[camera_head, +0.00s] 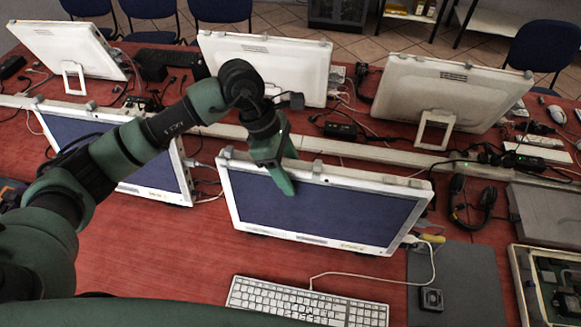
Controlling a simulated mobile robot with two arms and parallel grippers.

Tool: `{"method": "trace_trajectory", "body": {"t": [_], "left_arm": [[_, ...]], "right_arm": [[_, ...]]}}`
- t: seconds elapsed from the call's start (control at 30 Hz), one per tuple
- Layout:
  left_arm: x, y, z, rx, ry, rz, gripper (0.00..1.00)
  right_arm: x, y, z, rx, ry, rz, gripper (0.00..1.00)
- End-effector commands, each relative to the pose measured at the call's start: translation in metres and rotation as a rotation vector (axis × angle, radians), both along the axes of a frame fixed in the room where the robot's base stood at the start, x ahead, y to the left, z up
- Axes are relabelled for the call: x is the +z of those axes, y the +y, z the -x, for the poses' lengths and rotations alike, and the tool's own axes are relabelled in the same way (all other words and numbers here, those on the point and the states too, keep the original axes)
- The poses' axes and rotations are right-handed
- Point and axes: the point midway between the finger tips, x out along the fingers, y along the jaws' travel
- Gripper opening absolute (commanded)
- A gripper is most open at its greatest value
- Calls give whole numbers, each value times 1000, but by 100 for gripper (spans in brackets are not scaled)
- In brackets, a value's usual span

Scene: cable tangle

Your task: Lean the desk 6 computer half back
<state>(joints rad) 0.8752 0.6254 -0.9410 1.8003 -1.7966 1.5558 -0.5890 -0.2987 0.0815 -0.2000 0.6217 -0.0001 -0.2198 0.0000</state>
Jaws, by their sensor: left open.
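A white all-in-one computer (320,205) with a dark blue screen stands in the front row, facing me and tilted back. No desk number is readable, so I cannot tell by label if it is desk 6. My left gripper (284,172) is at its top edge, left of the middle. One green finger hangs in front of the screen. The other is higher, near the top edge, and I cannot tell if either touches. The jaws are open. My right gripper is out of view.
A second front-row computer (75,131) stands left, partly behind my left arm. Three white computers seen from behind stand in the back row. A white keyboard (305,302) lies in front. Cables, a headset (472,205) and a dark pad (462,285) lie right. The red desk (160,245) is clear at front left.

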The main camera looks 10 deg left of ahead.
Motion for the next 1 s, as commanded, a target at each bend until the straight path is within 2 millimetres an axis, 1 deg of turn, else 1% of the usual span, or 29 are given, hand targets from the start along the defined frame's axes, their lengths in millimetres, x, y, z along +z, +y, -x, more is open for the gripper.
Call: {"method": "trace_trajectory", "body": {"t": [0.27,0.3,0.37,0.4,0.47,0.5,1.0], "left_arm": [[-2,-1,0,-1,0,0,58],[-2,-1,0,-1,0,0,47],[-2,-1,0,-1,0,0,30],[-2,-1,0,-1,0,0,19],[-2,-1,0,-1,0,0,3],[-2,-1,0,-1,0,0,0],[-2,-1,0,-1,0,0,0]], "right_arm": [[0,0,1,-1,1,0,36],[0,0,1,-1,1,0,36],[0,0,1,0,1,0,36],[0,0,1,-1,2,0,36],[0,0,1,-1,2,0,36],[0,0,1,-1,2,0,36],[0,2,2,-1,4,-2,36]]}}
